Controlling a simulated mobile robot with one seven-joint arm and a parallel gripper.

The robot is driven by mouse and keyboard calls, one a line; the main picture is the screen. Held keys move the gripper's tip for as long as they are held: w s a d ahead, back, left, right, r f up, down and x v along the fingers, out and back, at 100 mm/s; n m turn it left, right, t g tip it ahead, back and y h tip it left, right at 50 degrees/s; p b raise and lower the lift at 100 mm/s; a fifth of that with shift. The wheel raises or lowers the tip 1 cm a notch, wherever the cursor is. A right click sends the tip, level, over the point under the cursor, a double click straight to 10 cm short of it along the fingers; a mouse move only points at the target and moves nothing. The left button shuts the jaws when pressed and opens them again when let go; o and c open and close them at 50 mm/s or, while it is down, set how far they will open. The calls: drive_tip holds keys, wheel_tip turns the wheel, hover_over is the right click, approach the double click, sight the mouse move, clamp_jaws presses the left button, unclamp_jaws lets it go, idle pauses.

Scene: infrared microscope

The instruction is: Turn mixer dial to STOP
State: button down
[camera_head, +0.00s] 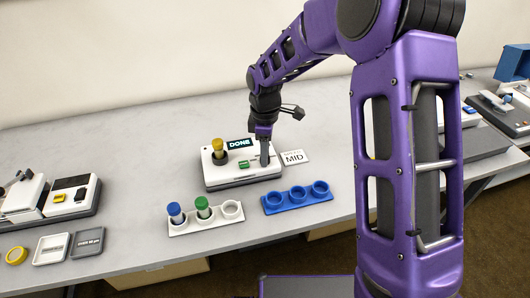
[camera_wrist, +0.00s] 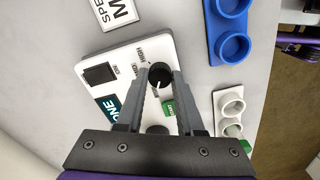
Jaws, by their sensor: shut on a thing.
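The mixer (camera_head: 232,178) is a white box on the table, with a lit display (camera_head: 239,143) reading DONE. A yellow-capped tube (camera_head: 218,147) stands upright in it. In the head view my gripper (camera_head: 264,157) hides the dial.
A white rack (camera_head: 205,222) with a blue-capped and a green-capped tube stands in front of the mixer. An empty blue rack (camera_head: 287,207) is right of it. A MID sign (camera_head: 293,157) lies right of the mixer. Shallow trays (camera_head: 52,247) lie at the left.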

drive_tip(key=c, duration=0.5)
unclamp_jaws()
drive_tip(key=shift+c, duration=0.2)
wheel_tip(320, 180, up, 17)
drive_tip(key=p, duration=0.1)
drive_tip(key=shift+r, duration=0.2)
